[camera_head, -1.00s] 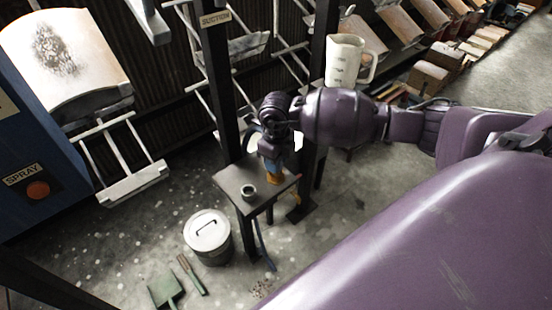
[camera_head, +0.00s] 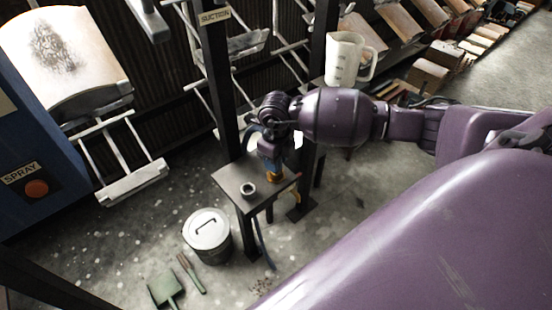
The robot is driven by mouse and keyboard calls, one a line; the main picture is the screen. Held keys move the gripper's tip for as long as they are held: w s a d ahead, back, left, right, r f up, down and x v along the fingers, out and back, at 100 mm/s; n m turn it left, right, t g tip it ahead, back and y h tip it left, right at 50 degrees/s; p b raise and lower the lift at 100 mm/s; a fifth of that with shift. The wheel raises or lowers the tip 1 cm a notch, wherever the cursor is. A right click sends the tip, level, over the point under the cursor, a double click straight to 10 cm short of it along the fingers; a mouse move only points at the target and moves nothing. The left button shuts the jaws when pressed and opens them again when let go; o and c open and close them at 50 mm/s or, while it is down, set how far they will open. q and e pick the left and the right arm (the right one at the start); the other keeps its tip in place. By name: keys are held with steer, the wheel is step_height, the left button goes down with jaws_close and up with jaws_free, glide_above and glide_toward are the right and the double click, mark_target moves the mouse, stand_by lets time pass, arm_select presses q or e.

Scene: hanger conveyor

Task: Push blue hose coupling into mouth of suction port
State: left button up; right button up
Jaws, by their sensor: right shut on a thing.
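My right gripper (camera_head: 272,173) points down over the right part of a small dark stand (camera_head: 232,180). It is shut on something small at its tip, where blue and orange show. I take this for the blue hose coupling (camera_head: 266,149), but the gripper and wrist hide much of it. A grey ring (camera_head: 248,189) with a dark opening, likely the mouth of the suction port, sits on the stand top, just left of the gripper tip. A SUCTION label (camera_head: 214,16) is on the post above. The tip appears apart from the ring. My left gripper is not in view.
A blue hose (camera_head: 263,245) hangs below the stand. A lidded metal bin (camera_head: 206,232), a brush (camera_head: 190,272) and a green dustpan (camera_head: 165,289) are on the floor. Dark posts rise behind the stand. A white jug (camera_head: 345,60) stands farther back.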

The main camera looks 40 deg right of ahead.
steer(key=shift+f, duration=0.3)
steer(key=shift+f, duration=0.3)
stand_by(0.3)
steer(key=o, duration=0.6)
steer(key=shift+c, duration=0.2)
steer(key=shift+o, duration=0.3)
steer(key=shift+o, duration=0.5)
steer(key=o, duration=0.4)
steer(key=shift+o, duration=0.3)
